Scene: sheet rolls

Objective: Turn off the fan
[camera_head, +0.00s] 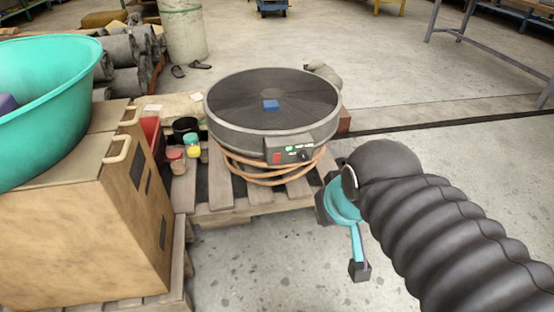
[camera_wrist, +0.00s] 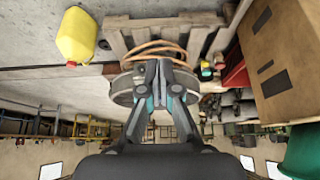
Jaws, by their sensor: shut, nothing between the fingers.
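The fan (camera_head: 240,100) is a round, dark drum lying flat on a wooden pallet, grille up, with a blue square at its centre. Its control panel (camera_head: 290,152) faces me, with a red switch (camera_head: 277,157), lit green lights and a dark knob (camera_head: 305,155). An orange cable (camera_head: 258,178) is coiled under the fan. In the wrist view my gripper (camera_wrist: 162,64) is shut and empty. It covers the middle of the fan (camera_wrist: 122,90), hiding the panel there. In the head view my wrist is right of and in front of the fan, apart from the panel.
The pallet (camera_head: 232,208) also carries small jars (camera_head: 176,160). A brown box (camera_head: 75,225) with a teal basin (camera_head: 50,95) stands at left. A yellow jug (camera_wrist: 78,36) shows in the wrist view. The floor (camera_head: 270,260) in front of the pallet is clear.

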